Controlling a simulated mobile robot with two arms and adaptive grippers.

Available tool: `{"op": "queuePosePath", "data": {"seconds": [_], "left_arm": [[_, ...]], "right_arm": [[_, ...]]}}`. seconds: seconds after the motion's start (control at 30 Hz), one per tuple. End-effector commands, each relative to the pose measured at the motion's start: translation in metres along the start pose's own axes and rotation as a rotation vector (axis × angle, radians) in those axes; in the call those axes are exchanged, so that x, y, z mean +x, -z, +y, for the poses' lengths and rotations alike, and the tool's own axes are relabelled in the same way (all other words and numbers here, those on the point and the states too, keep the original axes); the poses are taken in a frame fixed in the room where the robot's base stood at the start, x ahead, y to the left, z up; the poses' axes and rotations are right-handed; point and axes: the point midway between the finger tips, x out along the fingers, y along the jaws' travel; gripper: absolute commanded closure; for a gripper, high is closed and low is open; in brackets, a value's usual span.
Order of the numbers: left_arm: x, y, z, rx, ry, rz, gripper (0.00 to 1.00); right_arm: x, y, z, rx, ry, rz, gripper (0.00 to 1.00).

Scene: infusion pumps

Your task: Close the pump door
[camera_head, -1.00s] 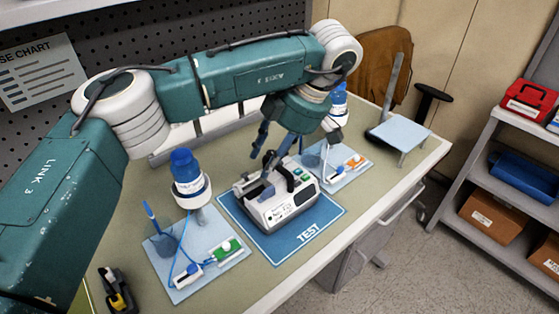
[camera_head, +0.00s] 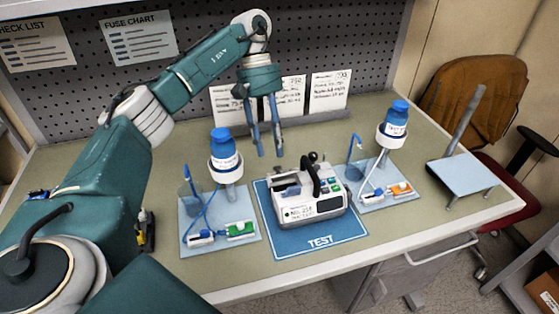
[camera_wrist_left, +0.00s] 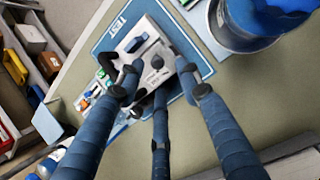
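The infusion pump (camera_head: 300,212) is a white box with a dark carry handle and a label on its front. It stands on the blue TEST mat (camera_head: 283,245). Its door is hard to make out, so I cannot tell how far it is open. My left gripper (camera_head: 270,154) hangs behind and above the pump, fingers down, apart and empty. In the left wrist view the pump (camera_wrist_left: 138,35) lies beyond the spread fingers of my left gripper (camera_wrist_left: 157,88), with nothing between them. My right gripper is not in view.
Trays with blue-capped bottles flank the pump: one on the left (camera_head: 222,150), one on the right (camera_head: 396,118). Cards (camera_head: 328,90) stand along the pegboard. A pale blue stand (camera_head: 462,175) is at the table's right end. Bare tabletop lies in front of the pegboard.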

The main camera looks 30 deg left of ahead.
Motion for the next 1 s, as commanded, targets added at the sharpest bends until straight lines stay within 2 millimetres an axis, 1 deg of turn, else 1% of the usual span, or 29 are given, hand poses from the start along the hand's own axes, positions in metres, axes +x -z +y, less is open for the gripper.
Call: {"op": "queuePosePath", "data": {"seconds": [0.03,0.1,0.3,0.43,0.63,0.67,0.7,0.77,0.8,0.83,1.0], "left_arm": [[0.008,-0.001,-0.001,-0.001,0.005,-0.002,0.65],[0.018,-0.001,-0.001,-0.001,0.005,-0.002,0.65],[0.04,-0.001,0.0,-0.001,0.003,0.0,0.65],[0.045,0.0,0.0,-0.002,0.002,0.001,0.65],[0.046,0.0,0.0,-0.002,0.002,0.001,0.65],[0.046,0.0,0.001,-0.002,0.002,0.001,0.69],[0.046,0.0,0.001,-0.002,0.002,0.001,0.77],[0.046,0.0,0.001,-0.002,0.002,0.001,0.88],[0.046,0.0,0.001,-0.002,0.002,0.001,0.96],[0.045,0.0,0.001,-0.002,0.002,0.001,1.0],[0.046,0.0,0.0,-0.002,0.003,0.004,1.0]], "right_arm": [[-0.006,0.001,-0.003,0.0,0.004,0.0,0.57],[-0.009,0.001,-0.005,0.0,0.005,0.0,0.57],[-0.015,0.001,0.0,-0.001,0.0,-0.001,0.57],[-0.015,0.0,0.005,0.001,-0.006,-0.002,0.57],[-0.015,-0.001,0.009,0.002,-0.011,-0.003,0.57],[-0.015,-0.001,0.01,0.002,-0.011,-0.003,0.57],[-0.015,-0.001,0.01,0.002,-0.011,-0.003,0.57],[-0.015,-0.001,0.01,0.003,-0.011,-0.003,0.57],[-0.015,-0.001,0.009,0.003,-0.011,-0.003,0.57],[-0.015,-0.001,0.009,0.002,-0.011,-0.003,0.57],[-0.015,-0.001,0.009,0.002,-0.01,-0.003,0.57]]}}
